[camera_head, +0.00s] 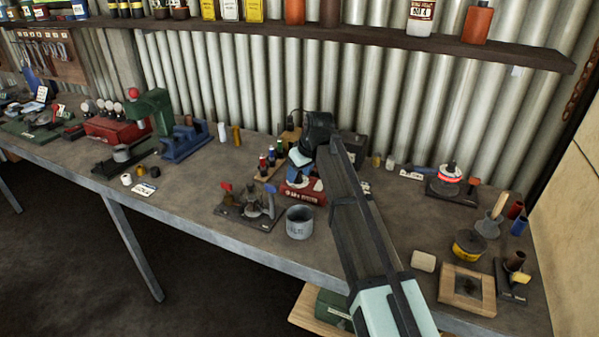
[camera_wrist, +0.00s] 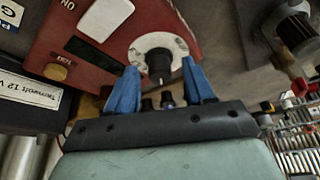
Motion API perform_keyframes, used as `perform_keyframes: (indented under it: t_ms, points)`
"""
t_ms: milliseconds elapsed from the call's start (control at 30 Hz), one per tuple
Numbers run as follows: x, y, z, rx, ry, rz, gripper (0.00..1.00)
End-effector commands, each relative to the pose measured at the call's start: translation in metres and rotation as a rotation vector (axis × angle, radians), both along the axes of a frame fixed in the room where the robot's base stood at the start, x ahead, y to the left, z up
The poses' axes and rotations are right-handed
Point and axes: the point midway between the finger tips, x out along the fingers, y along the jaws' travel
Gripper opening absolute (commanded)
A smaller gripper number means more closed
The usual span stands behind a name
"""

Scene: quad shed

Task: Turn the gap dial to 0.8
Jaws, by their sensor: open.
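The red tester box (camera_head: 312,197) stands on the bench in the head view, partly hidden by my arm. In the wrist view its red face (camera_wrist: 155,14) fills the upper middle. A round white dial plate with a black knob (camera_wrist: 158,62) is on that face; I take this as the gap dial. Its scale marks are too small to read. My gripper (camera_wrist: 160,68) is open, with one blue finger on each side of the knob. I cannot tell whether either finger touches it. My gripper (camera_head: 298,166) also shows above the box in the head view.
A grey cup (camera_head: 299,223) and a small metal fixture with a red tab (camera_head: 226,188) stand in front of the box.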

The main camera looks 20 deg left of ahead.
Motion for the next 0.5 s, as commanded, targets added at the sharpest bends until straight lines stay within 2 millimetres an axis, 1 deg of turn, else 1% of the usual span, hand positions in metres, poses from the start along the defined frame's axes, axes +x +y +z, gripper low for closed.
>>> perform_keyframes:
  t_ms: [33,67,500]
  points:
    - [0.0,0.0,0.0001,0.0,0.0,0.0,0.53]
    - [-0.0001,-0.0001,0.0001,0.0,0.0,0.0,0.5]
    - [-0.0002,-0.0001,0.0001,0.0,0.0,0.0,0.08]
